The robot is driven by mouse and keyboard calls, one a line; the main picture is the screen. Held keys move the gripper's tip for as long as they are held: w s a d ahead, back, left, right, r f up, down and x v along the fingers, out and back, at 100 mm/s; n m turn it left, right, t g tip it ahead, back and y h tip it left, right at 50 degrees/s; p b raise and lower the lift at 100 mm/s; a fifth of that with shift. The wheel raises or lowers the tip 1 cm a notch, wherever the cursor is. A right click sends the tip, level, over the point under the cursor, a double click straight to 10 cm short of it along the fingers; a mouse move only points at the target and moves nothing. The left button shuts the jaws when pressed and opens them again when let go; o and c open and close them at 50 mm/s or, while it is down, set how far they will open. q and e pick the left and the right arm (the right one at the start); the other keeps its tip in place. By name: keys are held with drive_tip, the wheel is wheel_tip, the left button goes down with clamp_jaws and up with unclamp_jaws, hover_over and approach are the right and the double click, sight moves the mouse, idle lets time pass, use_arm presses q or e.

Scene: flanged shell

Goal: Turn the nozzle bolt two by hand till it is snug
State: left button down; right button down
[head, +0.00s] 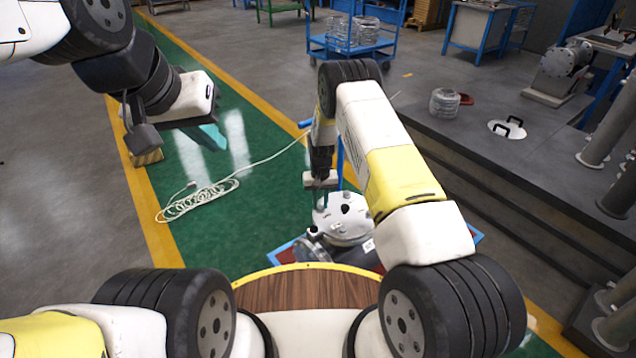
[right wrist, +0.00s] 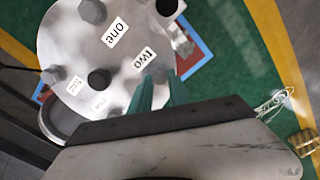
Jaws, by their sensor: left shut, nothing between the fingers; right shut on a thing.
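The flanged shell's round grey cover (head: 352,228) stands low in front of me. In the right wrist view the cover (right wrist: 75,45) carries white labels, with "one" (right wrist: 115,32) and "two" (right wrist: 147,58) readable. My right gripper (right wrist: 162,84) is shut on nozzle bolt two (right wrist: 160,73), at the cover's edge beside the "two" label; the teal fingers hide part of the bolt. I cannot tell how far the bolt sits in. In the head view my right gripper (head: 325,205) reaches down onto the cover. My left gripper (head: 210,137) is shut and empty, away to the left above the green floor.
Other bolts, such as one beside the "one" label (right wrist: 92,10) and one at the edge (right wrist: 52,75), stand on the cover. A white coiled cable (head: 200,200) lies on the floor. A grey raised platform (head: 480,140) is at the right. A blue cart (head: 350,48) stands behind.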

sight(320, 206)
drive_tip(key=shift+w+r, duration=0.1)
drive_tip(key=c, duration=1.2)
unclamp_jaws()
drive_tip(key=shift+c, duration=0.2)
wheel_tip(320, 206, up, 8)
